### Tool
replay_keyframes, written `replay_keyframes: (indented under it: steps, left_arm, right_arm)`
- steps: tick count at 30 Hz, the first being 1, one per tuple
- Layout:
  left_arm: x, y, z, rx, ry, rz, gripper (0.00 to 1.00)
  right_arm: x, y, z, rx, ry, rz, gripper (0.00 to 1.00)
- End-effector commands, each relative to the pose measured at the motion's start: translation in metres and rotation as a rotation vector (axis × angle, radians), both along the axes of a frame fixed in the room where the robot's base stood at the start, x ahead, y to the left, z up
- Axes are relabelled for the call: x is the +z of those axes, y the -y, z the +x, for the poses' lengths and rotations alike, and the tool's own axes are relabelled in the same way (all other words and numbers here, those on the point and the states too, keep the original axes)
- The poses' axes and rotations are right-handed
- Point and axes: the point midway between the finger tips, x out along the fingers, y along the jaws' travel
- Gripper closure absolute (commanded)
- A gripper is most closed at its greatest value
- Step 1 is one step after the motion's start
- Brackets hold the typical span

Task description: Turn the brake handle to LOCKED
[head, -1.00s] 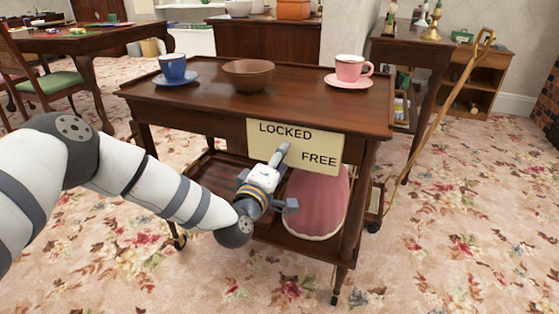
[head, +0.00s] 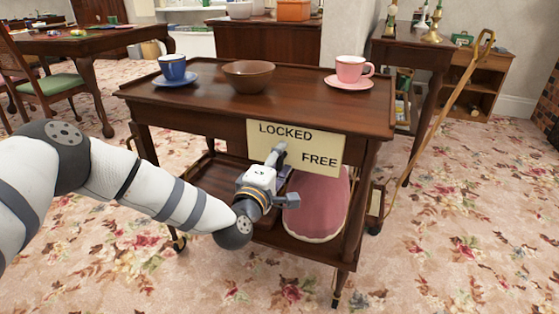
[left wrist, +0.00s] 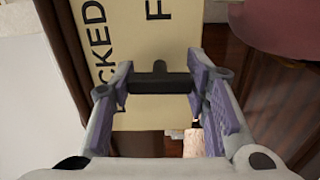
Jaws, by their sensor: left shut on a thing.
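The cream sign (head: 328,147) with LOCKED at upper left and FREE at lower right is on the front of the dark wooden trolley (head: 310,100). My left gripper (head: 278,154) is in front of the sign's lower left part, below the word LOCKED and left of FREE. In the left wrist view my gripper (left wrist: 160,88) has its two fingers on either end of the dark brake handle (left wrist: 160,84), shut on it. The gripper hides most of the handle in the head view. My right gripper is not in view.
A blue cup (head: 172,67), brown bowl (head: 248,74) and pink cup (head: 352,69) stand on the trolley top. A pink cushion (head: 316,205) lies on the lower shelf. A walking stick (head: 440,120) leans at the right. Flowered carpet is open in front.

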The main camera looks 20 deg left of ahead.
Motion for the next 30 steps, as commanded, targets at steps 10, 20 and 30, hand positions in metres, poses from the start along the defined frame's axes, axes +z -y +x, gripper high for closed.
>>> replay_keyframes:
  steps: [10, 20, 30]
  left_arm:
    - [0.000, 0.001, 0.000, -0.002, -0.001, 0.001, 0.37]
    - [-0.001, -0.001, -0.039, -0.002, -0.004, -0.001, 0.37]
    - [-0.001, -0.003, -0.114, -0.002, -0.002, 0.000, 0.37]
  right_arm:
    - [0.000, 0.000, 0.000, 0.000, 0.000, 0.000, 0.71]
    - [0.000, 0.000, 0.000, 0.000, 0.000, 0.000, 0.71]
    - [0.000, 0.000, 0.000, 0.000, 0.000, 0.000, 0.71]
